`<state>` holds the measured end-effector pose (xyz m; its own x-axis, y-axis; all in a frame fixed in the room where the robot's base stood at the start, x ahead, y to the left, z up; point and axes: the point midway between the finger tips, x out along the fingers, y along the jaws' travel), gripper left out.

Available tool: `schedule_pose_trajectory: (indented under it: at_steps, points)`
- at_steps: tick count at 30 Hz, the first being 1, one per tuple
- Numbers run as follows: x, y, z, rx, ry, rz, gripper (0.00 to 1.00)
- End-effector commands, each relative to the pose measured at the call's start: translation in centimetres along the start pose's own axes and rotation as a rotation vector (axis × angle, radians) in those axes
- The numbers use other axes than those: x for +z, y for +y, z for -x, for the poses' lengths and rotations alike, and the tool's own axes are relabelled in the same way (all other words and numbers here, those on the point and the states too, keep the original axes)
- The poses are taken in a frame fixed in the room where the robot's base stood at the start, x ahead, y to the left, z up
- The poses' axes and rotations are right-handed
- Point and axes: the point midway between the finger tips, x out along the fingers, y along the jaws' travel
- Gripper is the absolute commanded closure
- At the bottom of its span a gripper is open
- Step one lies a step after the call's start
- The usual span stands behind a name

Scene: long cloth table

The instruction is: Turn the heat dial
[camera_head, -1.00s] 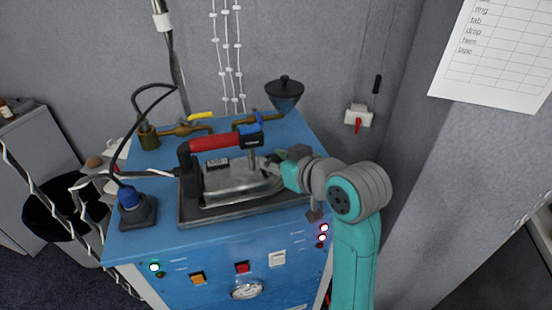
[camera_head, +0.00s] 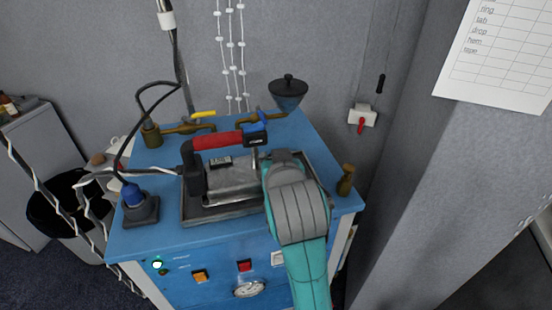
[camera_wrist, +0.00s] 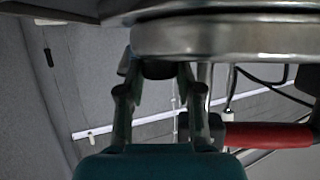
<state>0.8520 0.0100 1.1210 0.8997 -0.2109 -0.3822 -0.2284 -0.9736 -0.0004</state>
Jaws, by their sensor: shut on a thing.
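A steam iron with a silver body (camera_head: 230,182) and a red handle (camera_head: 217,141) rests on a dark tray (camera_head: 195,220) on a blue cabinet. In the wrist view the metal body (camera_wrist: 225,38) is at the top and the red handle (camera_wrist: 268,136) is at lower right, so it looks upside down. A small dark knob (camera_wrist: 159,68), apparently the heat dial, sits against the iron's body. My gripper (camera_wrist: 157,78) is shut on it, with a finger on each side. In the head view my arm hides the knob and my fingertips.
Brass valves with yellow (camera_head: 203,114) and blue levers and a dark funnel (camera_head: 289,94) stand behind the iron. A brass fitting (camera_head: 345,180) stands at the right edge.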

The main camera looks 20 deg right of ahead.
Motion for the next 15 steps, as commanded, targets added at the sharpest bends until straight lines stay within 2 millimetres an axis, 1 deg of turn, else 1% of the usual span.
schedule_pose_trajectory:
  at_steps: [8, 9, 12, 15]
  points:
    - [0.02, -0.03, -0.04, -0.001, -0.001, 0.001, 1.0]
    - [0.02, -0.03, -0.04, -0.001, -0.001, 0.001, 0.63]
    - [0.02, -0.03, -0.04, -0.001, -0.001, 0.001, 0.39]
    - [0.01, -0.06, -0.03, -0.002, -0.001, 0.001, 0.39]
